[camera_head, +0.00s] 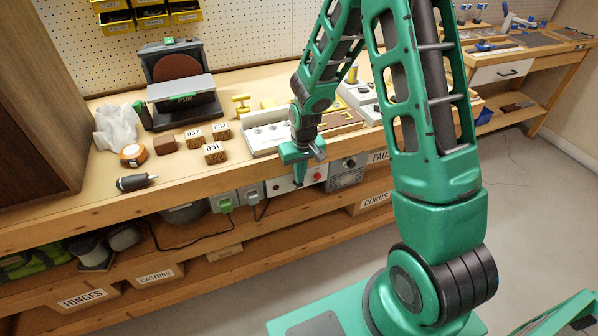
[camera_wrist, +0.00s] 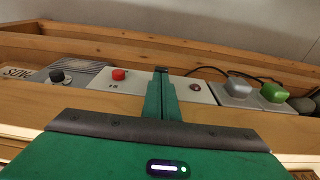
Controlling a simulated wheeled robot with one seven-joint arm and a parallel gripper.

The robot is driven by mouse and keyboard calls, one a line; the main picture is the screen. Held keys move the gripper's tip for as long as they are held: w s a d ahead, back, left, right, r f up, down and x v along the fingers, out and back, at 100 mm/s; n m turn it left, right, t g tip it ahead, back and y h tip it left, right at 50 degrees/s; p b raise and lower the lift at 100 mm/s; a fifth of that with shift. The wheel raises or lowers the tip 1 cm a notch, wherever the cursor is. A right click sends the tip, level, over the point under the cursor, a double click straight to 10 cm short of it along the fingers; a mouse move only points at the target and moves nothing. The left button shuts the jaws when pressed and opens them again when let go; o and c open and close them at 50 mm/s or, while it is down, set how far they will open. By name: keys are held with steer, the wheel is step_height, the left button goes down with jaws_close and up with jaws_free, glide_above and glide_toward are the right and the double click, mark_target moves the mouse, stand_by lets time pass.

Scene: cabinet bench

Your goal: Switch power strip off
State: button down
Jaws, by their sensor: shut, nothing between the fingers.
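A white panel (camera_head: 285,189) is mounted under the bench's front edge; I take it for the power strip. It also shows in the wrist view (camera_wrist: 140,83), with a bright red button (camera_wrist: 119,74) at left and a small dark red round part (camera_wrist: 195,87) at right. Grey (camera_wrist: 238,86) and green (camera_wrist: 274,92) plug-like blocks sit beside it. My gripper (camera_head: 298,182) points down in front of the panel. In the wrist view my gripper (camera_wrist: 161,71) is shut and empty, its tips between the two red parts. I cannot tell whether it touches the panel.
The bench's front edge (camera_head: 150,203) runs close by my gripper. A grey box with a dark knob (camera_wrist: 57,76) adjoins the panel. Labelled bins (camera_head: 88,296) fill the shelf below.

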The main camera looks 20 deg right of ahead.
steer(key=shift+s+f, duration=0.4)
steer(key=shift+s, duration=0.25)
stand_by(0.8)
steer(key=shift+s+f, duration=0.8)
steer(key=shift+f, duration=0.1)
steer(key=shift+w, duration=0.15)
steer(key=shift+w+r, duration=0.35)
steer(key=shift+w, duration=0.25)
